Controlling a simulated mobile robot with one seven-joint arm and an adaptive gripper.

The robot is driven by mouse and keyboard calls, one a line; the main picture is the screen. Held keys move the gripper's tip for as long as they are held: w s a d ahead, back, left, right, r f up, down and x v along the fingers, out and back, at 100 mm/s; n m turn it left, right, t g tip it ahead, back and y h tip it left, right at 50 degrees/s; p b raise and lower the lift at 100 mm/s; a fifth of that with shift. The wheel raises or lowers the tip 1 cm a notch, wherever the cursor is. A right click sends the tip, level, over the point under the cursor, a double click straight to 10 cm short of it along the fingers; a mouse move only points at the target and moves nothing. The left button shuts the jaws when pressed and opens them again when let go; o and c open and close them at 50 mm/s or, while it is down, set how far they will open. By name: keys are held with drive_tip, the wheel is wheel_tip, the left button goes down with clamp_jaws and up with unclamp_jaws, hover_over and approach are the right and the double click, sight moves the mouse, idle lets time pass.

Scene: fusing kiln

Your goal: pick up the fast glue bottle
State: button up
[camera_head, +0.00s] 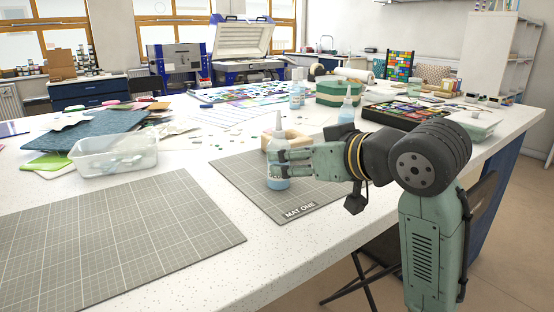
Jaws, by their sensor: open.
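A clear bottle with pale blue contents and a pointed nozzle (277,182) stands upright on the grey mat marked "MAT ONE" (240,180). My gripper (275,162) reaches in from the right at the bottle's mid-height. Its fingers are open and overlap the bottle in the picture; I cannot tell whether they touch it. They hide part of the bottle's middle. Two similar bottles stand farther back: one behind my wrist (346,108) and one near the colored sheets (297,94). No label is readable, so I cannot tell which is the fast glue.
A wooden block (290,138) stands close behind the bottle. A clear plastic tub (115,155) and a larger grey cutting mat (115,240) lie to the left. A tray of colored glass (408,112) lies behind my arm. The white table is clear in front of the small mat.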

drive_tip(key=shift+x, duration=3.2)
drive_tip(key=shift+c, duration=0.2)
clamp_jaws()
